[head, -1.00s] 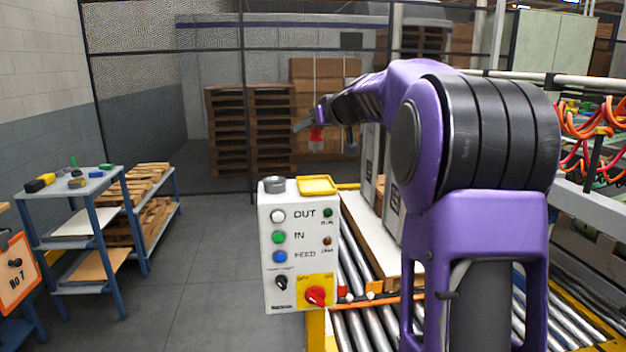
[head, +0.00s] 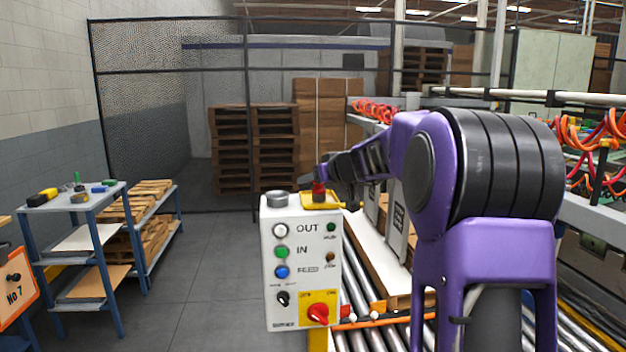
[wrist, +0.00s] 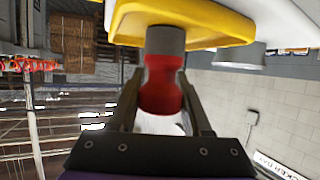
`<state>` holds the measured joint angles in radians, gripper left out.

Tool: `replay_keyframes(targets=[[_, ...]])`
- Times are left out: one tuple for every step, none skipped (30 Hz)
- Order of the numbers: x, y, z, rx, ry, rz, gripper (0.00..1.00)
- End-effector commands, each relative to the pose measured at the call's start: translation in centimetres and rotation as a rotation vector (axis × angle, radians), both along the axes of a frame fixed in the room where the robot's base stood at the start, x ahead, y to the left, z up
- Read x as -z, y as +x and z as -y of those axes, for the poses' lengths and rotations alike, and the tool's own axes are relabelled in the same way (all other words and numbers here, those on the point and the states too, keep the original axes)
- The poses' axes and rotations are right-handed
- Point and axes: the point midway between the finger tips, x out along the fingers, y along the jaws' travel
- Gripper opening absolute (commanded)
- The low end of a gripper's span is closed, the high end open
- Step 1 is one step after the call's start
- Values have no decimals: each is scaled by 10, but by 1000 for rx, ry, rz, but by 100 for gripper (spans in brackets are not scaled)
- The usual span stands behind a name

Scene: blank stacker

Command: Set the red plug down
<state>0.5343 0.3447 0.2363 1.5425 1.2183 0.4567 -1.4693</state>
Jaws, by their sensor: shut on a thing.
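The red plug (head: 319,190) is held upright by my gripper (head: 321,182), over the yellow tray (head: 334,206) on top of the white control box (head: 290,225). In the wrist view, which is upside down, the red body of the plug (wrist: 162,82) sits between the two fingers of my gripper (wrist: 161,92). Its grey end points at the yellow tray (wrist: 215,20) and overlaps the tray's edge in the picture. I cannot tell whether the plug touches the tray.
A grey round cup (head: 277,198) stands on the box left of the tray. A roller conveyor (head: 362,290) runs at right. A blue-framed cart (head: 75,200) stands at left, with clear floor between.

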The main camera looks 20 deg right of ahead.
Motion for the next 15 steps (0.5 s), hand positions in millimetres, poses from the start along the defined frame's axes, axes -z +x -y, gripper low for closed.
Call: replay_keyframes(targets=[[3,0,0,0,-1,1,0],[3,0,0,0,-1,1,0],[4,0,0,0,-1,1,0],[3,0,0,0,-1,0,52],[2,0,0,0,-1,0,58],[2,0,0,0,0,0,65],[2,0,0,0,0,0,70],[2,0,0,0,0,0,76],[2,0,0,0,0,0,79],[2,0,0,0,0,0,79],[2,0,0,0,0,0,79],[2,0,0,0,0,0,79],[2,0,0,0,0,0,79],[2,0,0,0,0,0,79],[2,0,0,0,0,0,79]])
